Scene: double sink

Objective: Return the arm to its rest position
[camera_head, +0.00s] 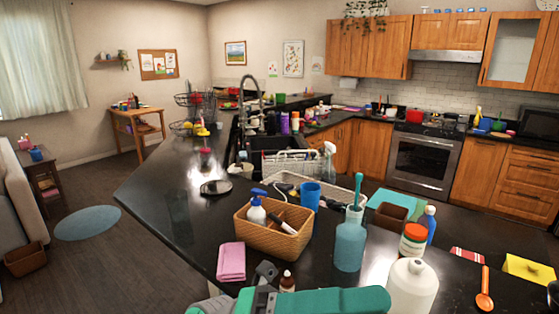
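My arm (320,302), teal and grey, lies low across the bottom middle of the head view, at the near edge of the dark counter. A dark grey part (264,273) at its left end seems to belong to my gripper. Its fingers cannot be made out, so I cannot tell whether it is open or shut. Nothing held is visible. The rest of the arm is cut off by the bottom edge of the picture.
Close beyond the arm stand a pink cloth (231,262), a small brown bottle (287,281), a wicker basket (274,238), a teal bottle (350,240) and a white jug (411,288). The counter (170,200) is clearer at left. Open floor (75,260) lies farther left.

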